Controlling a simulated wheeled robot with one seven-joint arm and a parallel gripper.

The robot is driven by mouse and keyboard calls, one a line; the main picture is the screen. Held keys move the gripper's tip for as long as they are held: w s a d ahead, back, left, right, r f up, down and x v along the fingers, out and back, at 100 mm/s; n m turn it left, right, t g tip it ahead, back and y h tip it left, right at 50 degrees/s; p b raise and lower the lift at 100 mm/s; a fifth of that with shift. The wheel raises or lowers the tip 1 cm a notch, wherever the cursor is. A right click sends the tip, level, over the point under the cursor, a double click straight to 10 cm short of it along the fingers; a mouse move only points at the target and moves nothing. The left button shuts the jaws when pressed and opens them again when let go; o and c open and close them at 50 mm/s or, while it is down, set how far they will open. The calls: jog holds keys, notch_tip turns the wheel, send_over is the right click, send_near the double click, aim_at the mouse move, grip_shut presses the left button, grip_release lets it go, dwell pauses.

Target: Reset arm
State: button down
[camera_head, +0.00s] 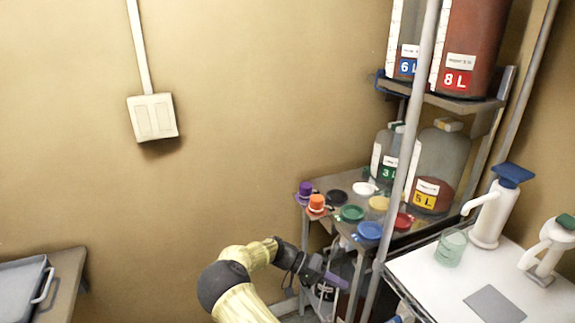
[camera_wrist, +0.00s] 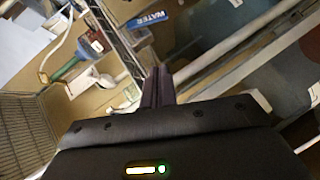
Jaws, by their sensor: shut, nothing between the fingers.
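My gripper (camera_head: 328,279) is at the lower middle of the head view, at the end of my yellow and black arm. It is low, in front of the metal shelf rack and below the shelf with the coloured lids. In the wrist view the gripper's two dark fingers (camera_wrist: 158,88) are together, with nothing between them. The arm is bent, with its elbow at the bottom of the head view.
The rack's shelf (camera_head: 330,187) holds several coloured lids and bottles marked 3 L and 5 L. Larger containers stand above. A grey post (camera_head: 408,150) rises beside the gripper. A white table (camera_head: 445,290) with pump dispensers is right. Open wall lies left.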

jog(key=s+d+r+n+y+p, duration=0.2)
jog(key=s+d+r+y+p, duration=0.15)
jog(key=s+y, duration=0.35)
jog(key=s+a+r+n+t+y+p, duration=0.1)
jog(key=s+a+r+n+t+y, duration=0.2)
jog(key=s+r, duration=0.3)
jog(key=s+a+r+n+t+y+p, duration=0.2)
jog(key=s+a+r+t, duration=0.3)
jog(key=r, duration=0.4)
jog(key=shift+s+r+n+t+y, duration=0.2)
jog(key=shift+s+n+t+y, duration=0.1)
jog(key=shift+s+n+y, duration=0.3)
jog(key=shift+w, duration=0.15)
